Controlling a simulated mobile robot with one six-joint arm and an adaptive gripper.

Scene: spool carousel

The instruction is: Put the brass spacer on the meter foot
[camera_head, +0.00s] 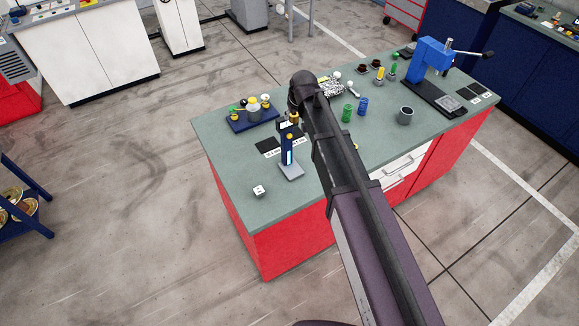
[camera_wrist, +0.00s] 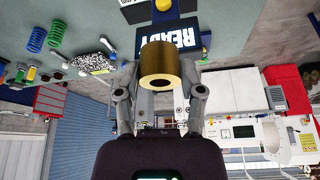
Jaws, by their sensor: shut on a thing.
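In the wrist view my gripper (camera_wrist: 159,88) is shut on the brass spacer (camera_wrist: 161,62), a short gold cylinder with a hole through it. One finger is on each side of it. In the head view the gripper (camera_head: 295,112) is above the bench, just behind the top of the blue meter (camera_head: 288,150); my arm hides much of it. The meter stands upright, and its pale grey foot (camera_head: 291,172) looks bare. The meter's dark screen, reading READY, shows upside down beyond the spacer in the wrist view (camera_wrist: 178,40).
A blue tray (camera_head: 240,124) with several small parts is left of the meter. A small white cube (camera_head: 258,190) lies near the front left of the green bench top (camera_head: 232,175). Green (camera_head: 347,113) and blue (camera_head: 362,106) springs, a dark cup (camera_head: 405,116) and a blue press (camera_head: 430,58) are to the right.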

